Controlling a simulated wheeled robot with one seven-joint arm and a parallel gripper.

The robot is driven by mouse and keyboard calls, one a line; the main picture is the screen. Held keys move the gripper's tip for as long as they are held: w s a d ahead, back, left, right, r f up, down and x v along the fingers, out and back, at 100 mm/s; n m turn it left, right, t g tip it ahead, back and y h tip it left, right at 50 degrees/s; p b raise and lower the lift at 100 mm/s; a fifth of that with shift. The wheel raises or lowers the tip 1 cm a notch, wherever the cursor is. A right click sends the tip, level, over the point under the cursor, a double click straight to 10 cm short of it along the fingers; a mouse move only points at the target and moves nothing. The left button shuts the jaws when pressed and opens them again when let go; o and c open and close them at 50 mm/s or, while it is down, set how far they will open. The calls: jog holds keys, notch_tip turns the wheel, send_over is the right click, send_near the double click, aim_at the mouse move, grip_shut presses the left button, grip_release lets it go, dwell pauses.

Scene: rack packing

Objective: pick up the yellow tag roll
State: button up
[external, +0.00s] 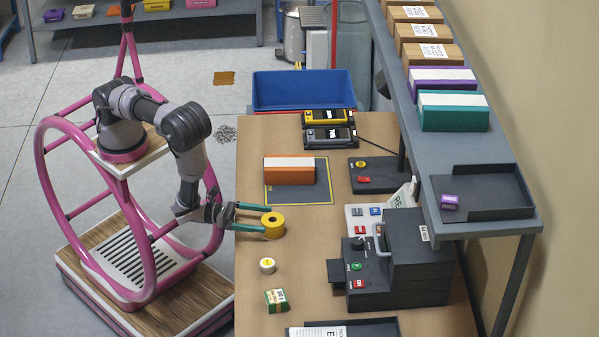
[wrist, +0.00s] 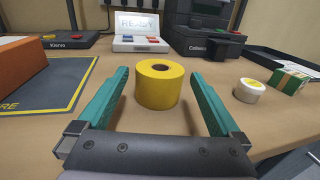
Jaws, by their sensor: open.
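The yellow tag roll (external: 272,225) stands upright near the left edge of the wooden table. My gripper (external: 255,220) reaches over that edge, its two teal fingers open and low over the table. In the external view the roll is at the fingertips. In the wrist view the roll (wrist: 159,84) sits ahead, centred between the open fingers (wrist: 165,88), with a gap visible on each side. Nothing is held.
An orange box (external: 289,170) sits on a dark mat (external: 298,193) beyond. A dark machine (external: 408,262) stands to the right. Bare table lies between the roll and the machine.

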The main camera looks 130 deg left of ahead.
aim_at(277, 221)
jog(key=x, duration=0.7)
jog(key=shift+w+a, duration=0.1)
jog(key=shift+w, duration=0.1)
jog(key=c, duration=1.2)
